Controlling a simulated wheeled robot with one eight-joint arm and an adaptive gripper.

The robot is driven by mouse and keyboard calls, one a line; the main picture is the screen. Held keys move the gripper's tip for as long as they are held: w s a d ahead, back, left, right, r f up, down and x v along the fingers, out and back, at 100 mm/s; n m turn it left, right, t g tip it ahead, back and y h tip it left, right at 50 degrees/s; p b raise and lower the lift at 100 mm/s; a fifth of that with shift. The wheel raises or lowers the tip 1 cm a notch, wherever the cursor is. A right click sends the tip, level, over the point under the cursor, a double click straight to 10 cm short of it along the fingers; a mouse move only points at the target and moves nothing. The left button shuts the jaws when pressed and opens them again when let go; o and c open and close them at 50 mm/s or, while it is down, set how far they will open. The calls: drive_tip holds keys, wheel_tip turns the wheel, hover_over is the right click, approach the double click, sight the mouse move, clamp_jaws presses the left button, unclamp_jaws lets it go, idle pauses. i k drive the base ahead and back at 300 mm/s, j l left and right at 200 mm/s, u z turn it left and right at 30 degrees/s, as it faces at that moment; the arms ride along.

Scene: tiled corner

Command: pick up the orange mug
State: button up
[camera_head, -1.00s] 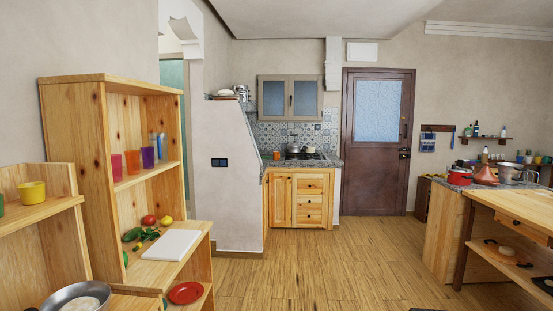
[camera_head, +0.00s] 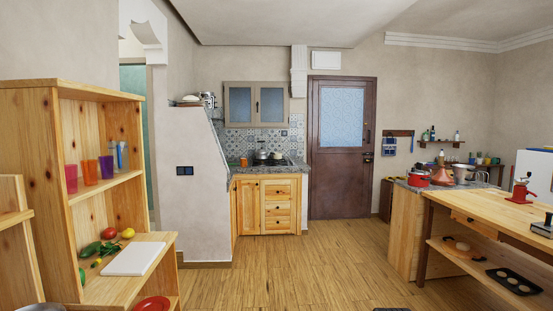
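A small orange mug (camera_head: 244,162) stands on the grey counter (camera_head: 236,169) at the far middle, left of the stove. It is small in view and I cannot make out its handle. My gripper is not in view, so its state and its place relative to the mug do not show.
At left, a wooden shelf (camera_head: 33,165) holds red and purple cups (camera_head: 106,167), vegetables and a white board (camera_head: 134,258). A white wall end (camera_head: 196,205) stands beside the counter. At right are wooden tables (camera_head: 500,215). The wooden floor (camera_head: 300,265) between is clear.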

sight(243, 161)
drive_tip(key=i+u, duration=0.2)
drive_tip(key=i, duration=2.15)
drive_tip(key=i+u, duration=0.1)
drive_tip(key=i, duration=3.7)
